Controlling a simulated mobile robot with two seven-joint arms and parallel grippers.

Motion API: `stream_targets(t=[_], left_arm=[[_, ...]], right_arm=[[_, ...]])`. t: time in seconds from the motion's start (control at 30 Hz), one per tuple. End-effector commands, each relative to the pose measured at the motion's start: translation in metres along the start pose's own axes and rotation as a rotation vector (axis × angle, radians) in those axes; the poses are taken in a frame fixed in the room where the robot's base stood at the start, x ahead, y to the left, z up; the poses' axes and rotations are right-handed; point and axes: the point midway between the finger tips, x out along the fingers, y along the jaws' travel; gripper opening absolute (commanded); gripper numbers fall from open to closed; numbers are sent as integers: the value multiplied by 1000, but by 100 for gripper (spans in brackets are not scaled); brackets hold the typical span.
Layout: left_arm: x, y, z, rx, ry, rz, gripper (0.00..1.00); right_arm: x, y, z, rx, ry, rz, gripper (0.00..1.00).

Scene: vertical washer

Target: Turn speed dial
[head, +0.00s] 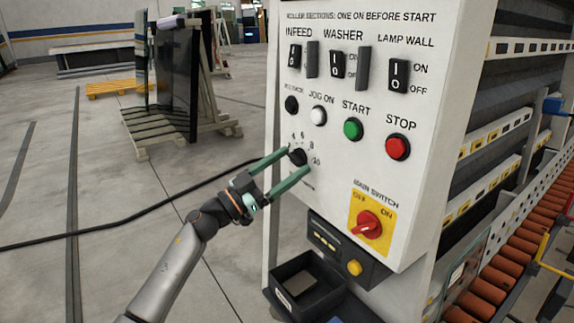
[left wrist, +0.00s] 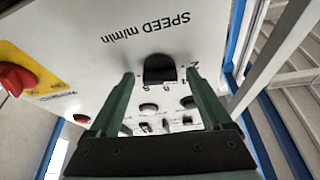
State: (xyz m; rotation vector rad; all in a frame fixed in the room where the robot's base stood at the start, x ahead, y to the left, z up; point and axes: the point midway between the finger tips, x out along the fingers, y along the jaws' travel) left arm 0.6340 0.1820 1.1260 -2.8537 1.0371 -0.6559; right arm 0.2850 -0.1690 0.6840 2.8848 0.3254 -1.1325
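The speed dial (head: 298,156) is a small black knob with numbers around it, low on the left side of the white control panel. My left gripper (head: 297,162) reaches up to it from the lower left with its green fingers apart. In the left wrist view the dial (left wrist: 160,69) shows between and beyond the two fingertips (left wrist: 158,74), with a visible gap on each side. I cannot tell how far the tips are from the panel. "SPEED m/min" is printed by the dial. My right gripper is not in view.
The panel also has a green start button (head: 353,129), a red stop button (head: 397,147), a white button (head: 318,115) and a red main switch (head: 368,224) on yellow. A black open box (head: 305,286) sits below. The floor to the left is mostly clear, with a black cable.

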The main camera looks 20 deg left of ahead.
Motion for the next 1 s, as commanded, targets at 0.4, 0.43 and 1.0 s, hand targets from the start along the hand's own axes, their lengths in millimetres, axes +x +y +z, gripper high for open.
stream_targets(t=[0.4,0.43,1.0], left_arm=[[0,0,0,0,0,0,34],[0,0,0,0,0,0,31],[-1,-1,0,31,-1,12,0]], right_arm=[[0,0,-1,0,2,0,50],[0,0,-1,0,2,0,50],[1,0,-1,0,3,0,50]])
